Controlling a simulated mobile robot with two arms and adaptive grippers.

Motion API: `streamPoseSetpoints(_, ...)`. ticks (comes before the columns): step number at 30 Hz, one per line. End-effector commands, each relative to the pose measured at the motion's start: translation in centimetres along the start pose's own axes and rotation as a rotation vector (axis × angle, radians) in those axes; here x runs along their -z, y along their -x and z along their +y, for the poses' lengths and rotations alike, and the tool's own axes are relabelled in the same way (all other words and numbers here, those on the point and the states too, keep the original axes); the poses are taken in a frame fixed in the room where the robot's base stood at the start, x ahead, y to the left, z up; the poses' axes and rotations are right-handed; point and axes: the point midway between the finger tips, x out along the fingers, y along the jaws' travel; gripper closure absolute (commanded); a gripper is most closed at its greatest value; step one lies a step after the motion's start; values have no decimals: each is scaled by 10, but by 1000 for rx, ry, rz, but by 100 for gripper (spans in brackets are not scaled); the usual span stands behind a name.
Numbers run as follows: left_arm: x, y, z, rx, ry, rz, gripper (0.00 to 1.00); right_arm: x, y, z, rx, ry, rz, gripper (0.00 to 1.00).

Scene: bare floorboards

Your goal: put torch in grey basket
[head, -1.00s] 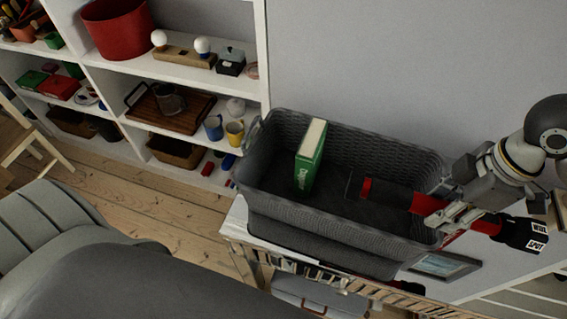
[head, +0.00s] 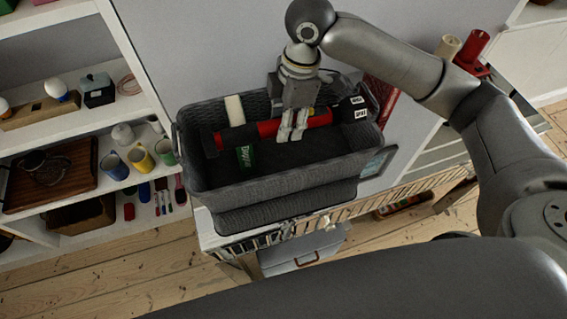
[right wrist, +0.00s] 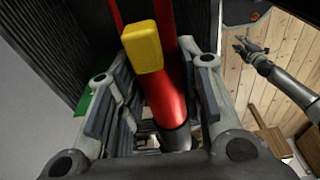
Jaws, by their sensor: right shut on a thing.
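The torch (head: 265,129) is red with black ends. My right gripper (head: 291,132) is shut on its red body and holds it level across the grey basket (head: 285,186), over the opening. In the right wrist view the torch (right wrist: 168,95) lies between the two fingers, with a yellow switch on its side. The grey basket is woven and open at the top; its wall also shows in the right wrist view (right wrist: 55,40). My left gripper (right wrist: 243,46) shows small in the right wrist view, away over the floor; its fingers are too small to read.
The basket rests on a white surface (head: 207,232) by the wall. A shelf (head: 95,125) with mugs stands at left. A red object (head: 383,98) is right of the basket.

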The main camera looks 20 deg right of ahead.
Motion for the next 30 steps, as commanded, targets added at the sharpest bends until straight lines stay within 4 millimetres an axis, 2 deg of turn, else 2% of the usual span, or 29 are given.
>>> streamPoseSetpoints(6, -1, 7, -5, 6, -1, -3, 60, -9, -58, -1, 5, -1, -1, 97)
streamPoseSetpoints(13, -3, 13, -10, 13, 1, -7, 60, -17, -115, 0, 2, 0, 0, 97)
streamPoseSetpoints(30, -5, 19, -10, 12, 1, -11, 60, -27, -181, 0, -1, 2, 1, 97)
